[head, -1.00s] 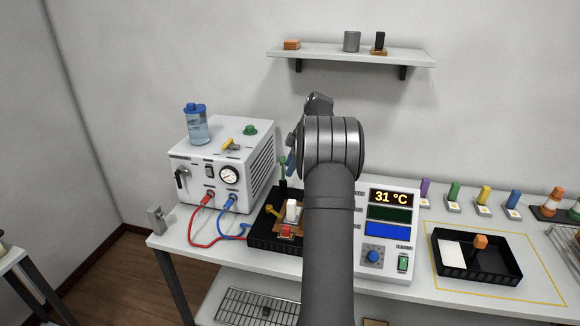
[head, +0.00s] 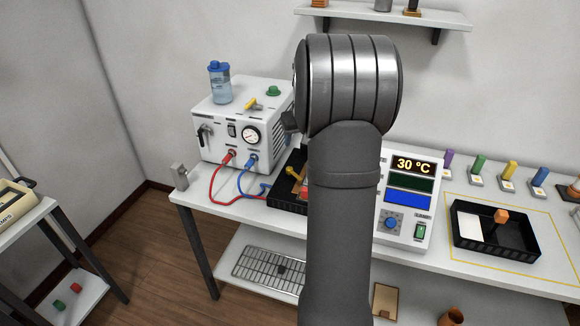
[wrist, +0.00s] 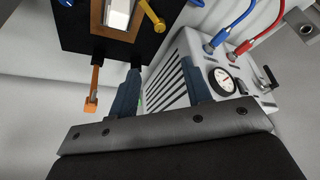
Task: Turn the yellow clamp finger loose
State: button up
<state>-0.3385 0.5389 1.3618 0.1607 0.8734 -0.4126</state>
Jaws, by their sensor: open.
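The yellow clamp finger (head: 294,173) shows on the black fixture (head: 287,199), left of my arm, in the head view. In the wrist view it (wrist: 152,15) is at the top, its round knob beside a white block (wrist: 118,13) on the black fixture (wrist: 75,30). My gripper (wrist: 162,78) is open and empty in the wrist view, its two dark fingers apart from the clamp finger. In the head view my arm hides most of the gripper and part of the fixture.
The white chiller (head: 235,130) with red and blue hoses stands left of the fixture. A display box (head: 408,205) reading 30 °C stands right of my arm. A black tray (head: 494,235) lies farther right. An orange part (wrist: 92,95) hangs near the left finger.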

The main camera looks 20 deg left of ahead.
aim_at(289, 168)
jog(key=x, duration=1.7)
jog(key=shift+w+f, duration=0.15)
grip_shut()
